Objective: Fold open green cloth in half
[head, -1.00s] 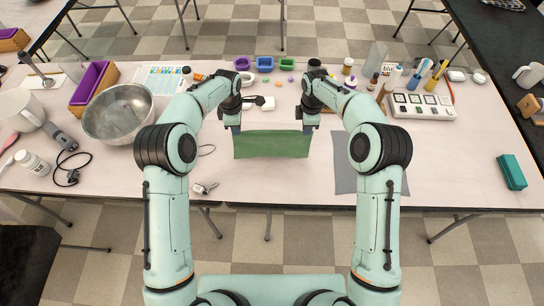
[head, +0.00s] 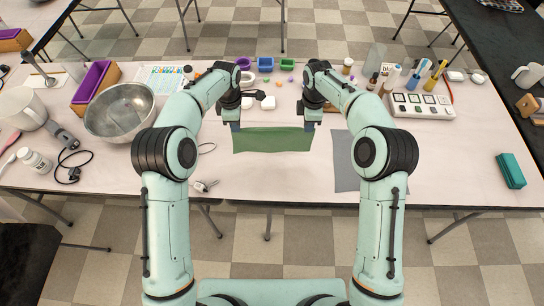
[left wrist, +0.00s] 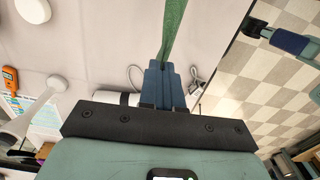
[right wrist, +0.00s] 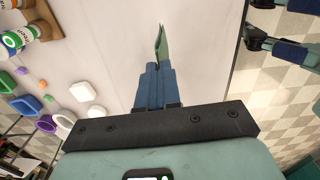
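The green cloth (head: 272,140) is stretched between my two grippers over the middle of the table, seen in the head view as a wide, short strip. My left gripper (head: 235,127) is shut on its left end. In the left wrist view the cloth (left wrist: 173,30) runs out from between the blue fingers (left wrist: 162,75). My right gripper (head: 309,126) is shut on its right end. In the right wrist view a small piece of the cloth (right wrist: 161,42) shows at the closed fingertips (right wrist: 157,72). I cannot tell whether its lower edge touches the table.
A grey sheet (head: 345,172) lies right of the cloth, partly behind my right arm. A metal bowl (head: 119,112) and purple-lined box (head: 96,82) stand left. Small coloured molds (head: 265,65) sit at the back. A teal box (head: 511,171) is far right.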

